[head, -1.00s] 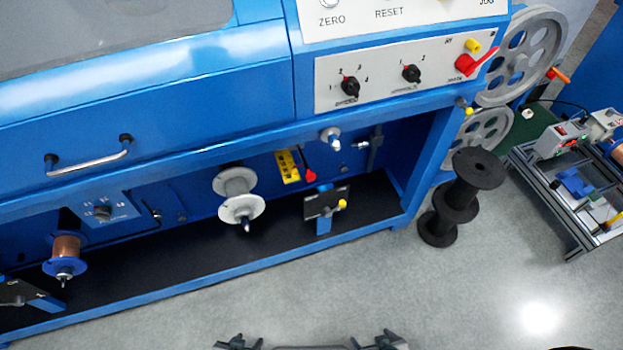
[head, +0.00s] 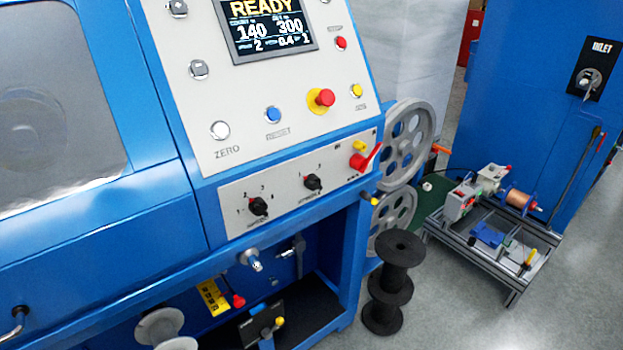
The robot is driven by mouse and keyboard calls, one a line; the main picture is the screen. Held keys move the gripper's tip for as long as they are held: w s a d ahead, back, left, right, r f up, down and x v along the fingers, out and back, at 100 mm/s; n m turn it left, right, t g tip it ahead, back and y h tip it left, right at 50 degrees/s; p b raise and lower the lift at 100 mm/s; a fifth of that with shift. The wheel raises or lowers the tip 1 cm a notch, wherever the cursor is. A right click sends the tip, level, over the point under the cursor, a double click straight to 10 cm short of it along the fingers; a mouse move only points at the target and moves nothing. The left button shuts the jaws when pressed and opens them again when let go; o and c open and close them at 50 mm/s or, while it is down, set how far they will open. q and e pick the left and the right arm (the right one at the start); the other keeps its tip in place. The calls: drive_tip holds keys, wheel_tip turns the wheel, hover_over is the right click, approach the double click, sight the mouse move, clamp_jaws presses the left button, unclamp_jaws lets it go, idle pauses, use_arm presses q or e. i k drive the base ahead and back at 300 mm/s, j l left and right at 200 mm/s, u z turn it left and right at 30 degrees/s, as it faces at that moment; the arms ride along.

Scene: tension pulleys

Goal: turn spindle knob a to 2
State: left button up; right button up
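Two black rotary knobs sit on the light grey switch panel (head: 290,200) on the blue machine's front. The left knob (head: 258,206) has several position numbers around it, and a red mark shows on its upper edge. The right knob (head: 312,183) has fewer numbers and also a red mark at its top. The labels under both are too small to read, so I cannot tell which is spindle knob a, nor its exact setting. Neither of my grippers is in the head view, and nothing touches the knobs.
Above is a display (head: 268,28) reading READY, with a red emergency button (head: 321,99). A red lever switch (head: 364,159) is right of the knobs. Black spools (head: 390,285) stand on the floor beside the machine, near a metal-framed cart (head: 495,240). Grey floor is open at the lower right.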

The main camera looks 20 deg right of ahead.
sight(312, 182)
drive_tip(key=l+u, duration=0.15)
drive_tip(key=l, duration=3.5)
